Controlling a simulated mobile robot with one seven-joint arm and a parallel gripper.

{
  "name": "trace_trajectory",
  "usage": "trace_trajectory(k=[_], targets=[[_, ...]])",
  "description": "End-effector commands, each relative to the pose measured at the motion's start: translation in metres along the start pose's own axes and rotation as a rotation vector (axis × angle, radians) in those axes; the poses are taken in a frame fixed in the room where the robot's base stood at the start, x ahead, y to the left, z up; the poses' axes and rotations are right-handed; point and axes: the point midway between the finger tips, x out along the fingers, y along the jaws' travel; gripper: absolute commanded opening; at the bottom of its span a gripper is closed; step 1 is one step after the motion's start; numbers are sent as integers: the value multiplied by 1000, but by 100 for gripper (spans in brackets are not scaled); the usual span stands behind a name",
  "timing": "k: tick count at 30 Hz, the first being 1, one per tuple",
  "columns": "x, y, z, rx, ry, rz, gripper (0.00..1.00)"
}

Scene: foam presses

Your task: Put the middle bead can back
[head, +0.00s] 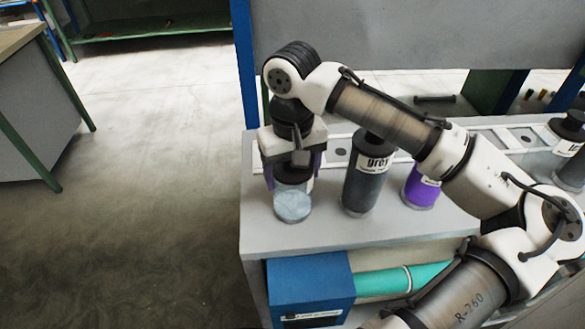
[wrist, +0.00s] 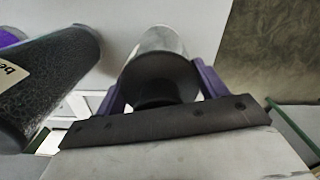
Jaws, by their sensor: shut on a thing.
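My gripper (head: 293,178) is shut on a clear can of pale blue-grey beads (head: 293,203) with a dark cap, at the left end of the bench. The can is upright; I cannot tell whether its base touches the bench top. In the wrist view, the purple fingers of my gripper (wrist: 160,86) sit on both sides of this can (wrist: 160,42). A dark grey can labelled "grey" (head: 364,188) stands just to its right, and it also shows in the wrist view (wrist: 50,75). A purple bead can (head: 421,190) stands farther right, partly behind my arm.
A white rail with round dark spots (head: 340,141) runs along the bench behind the cans. Another grey can (head: 573,165) stands at the far right. A blue box (head: 309,283) and a teal roll (head: 385,281) are below the bench top. Open floor lies to the left.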

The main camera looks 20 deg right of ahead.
Motion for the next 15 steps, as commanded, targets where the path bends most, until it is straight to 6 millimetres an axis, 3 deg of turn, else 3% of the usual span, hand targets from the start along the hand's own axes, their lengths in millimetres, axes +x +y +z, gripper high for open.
trace_trajectory(k=[7, 8, 12, 15], targets=[[4, 0, 0, 1, 1, -1, 16], [3, 0, 0, 1, 0, -1, 75], [2, 0, 0, 1, 0, 0, 93], [2, 0, 0, 1, 0, 0, 93]])
